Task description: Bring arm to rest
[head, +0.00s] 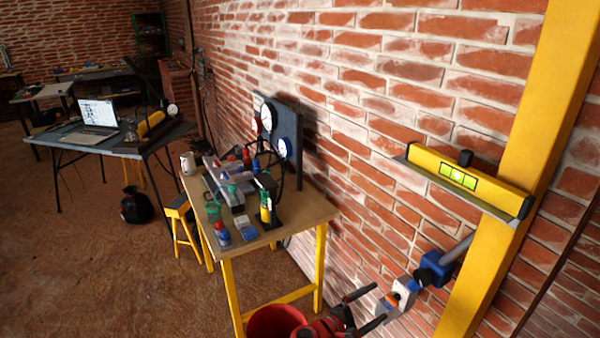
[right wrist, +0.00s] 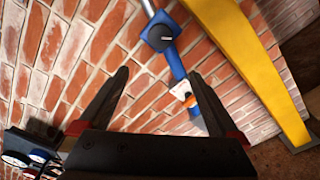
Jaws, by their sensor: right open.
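My right gripper (head: 379,303) comes in at the bottom of the head view, with red and black parts. Its two dark fingers are spread apart, with nothing between them. In the right wrist view the open fingers (right wrist: 158,75) point toward the brick wall. A blue fixture (head: 435,268) with a grey rod and a white and orange end piece (head: 400,290) sits just beyond the fingertips, by the yellow post. In the right wrist view the blue fixture (right wrist: 160,32) shows a black knob, and the fingers appear apart from it. My left gripper is not in view.
A wooden workbench (head: 300,210) holds gauges and small items. A red bucket (head: 275,322) stands below it. Brown floor (head: 90,270) is open at left.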

